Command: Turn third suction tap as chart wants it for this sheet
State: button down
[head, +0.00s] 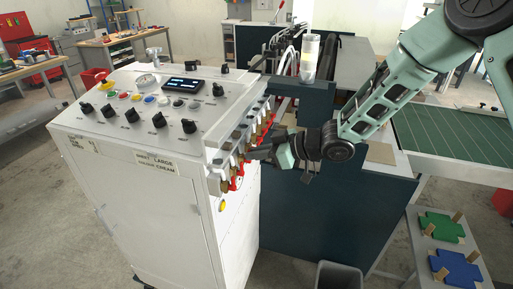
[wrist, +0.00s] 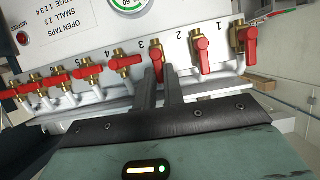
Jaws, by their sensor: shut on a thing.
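A row of red-handled brass taps runs along the white cabinet's side, numbered in the wrist view. My gripper (wrist: 159,84) is shut on the red handle of the third tap (wrist: 157,52), which points down the picture between the fingers. The handles of the first tap (wrist: 250,42) and second tap (wrist: 201,56) also point down. The fourth tap (wrist: 125,61) and those beyond it have handles lying sideways. The chart (wrist: 60,18) reads "OPEN TAPS", "SMALL 2 3" and, partly cut off, "LARGE 1 2 3 4". In the head view my gripper (head: 265,151) hides part of the row.
The white cabinet (head: 150,205) has knobs on its sloped top. Its front card (head: 155,162) reads "LARGE" and "CREAM". A gauge (wrist: 128,5) sits above the taps. A dark machine body (head: 320,215) stands right of the cabinet, with a grey bin (head: 338,275) on the floor.

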jog(key=shift+f, duration=0.1)
jog(key=c, duration=1.5)
grip_release()
jog(key=shift+d, duration=0.1)
jog(key=b+v, duration=0.3)
jog(key=v, duration=1.4)
jog(key=shift+r+b, duration=0.2)
jog(key=shift+b, duration=0.15)
